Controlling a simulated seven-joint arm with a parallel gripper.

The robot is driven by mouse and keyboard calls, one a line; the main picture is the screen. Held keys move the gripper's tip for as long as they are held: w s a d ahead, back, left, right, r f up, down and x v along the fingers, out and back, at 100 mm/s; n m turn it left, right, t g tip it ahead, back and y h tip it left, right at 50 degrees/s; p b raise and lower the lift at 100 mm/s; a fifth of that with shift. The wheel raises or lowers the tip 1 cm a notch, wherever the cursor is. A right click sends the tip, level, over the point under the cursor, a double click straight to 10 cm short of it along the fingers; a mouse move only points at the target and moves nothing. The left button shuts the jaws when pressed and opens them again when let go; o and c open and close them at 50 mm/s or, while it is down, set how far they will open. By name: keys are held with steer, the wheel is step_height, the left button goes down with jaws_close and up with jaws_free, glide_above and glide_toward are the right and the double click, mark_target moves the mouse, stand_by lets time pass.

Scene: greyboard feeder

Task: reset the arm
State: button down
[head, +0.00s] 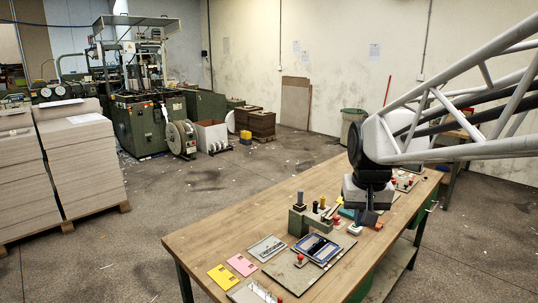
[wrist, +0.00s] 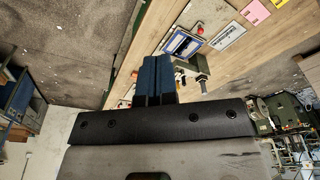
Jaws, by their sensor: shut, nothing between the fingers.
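My gripper (head: 368,222) hangs from my arm at the right of the head view, fingers pointing down over the wooden table (head: 215,240). Its fingers look shut and empty. In the wrist view the two blue fingers of my gripper (wrist: 158,60) lie side by side with nothing seen between them. Part of the table behind the gripper is hidden by it. I cannot tell from the views exactly how high the fingertips are above the table.
A green block with upright pegs (head: 298,222) stands left of my gripper. A blue-framed tray (head: 315,248), a pink card (head: 242,265) and a yellow card (head: 225,278) lie nearer the front. Greyboard stacks (head: 80,160) stand on the floor at left, a green machine (head: 140,120) behind.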

steer(key=s+a+f, duration=0.1)
steer(key=s+f, duration=0.2)
steer(key=s, duration=0.7)
steer(key=s+f+n, duration=0.1)
steer(key=s+f, duration=0.2)
steer(key=s, duration=0.7)
steer(key=shift+s+a+t, duration=0.35)
steer(key=shift+a+t, duration=0.05)
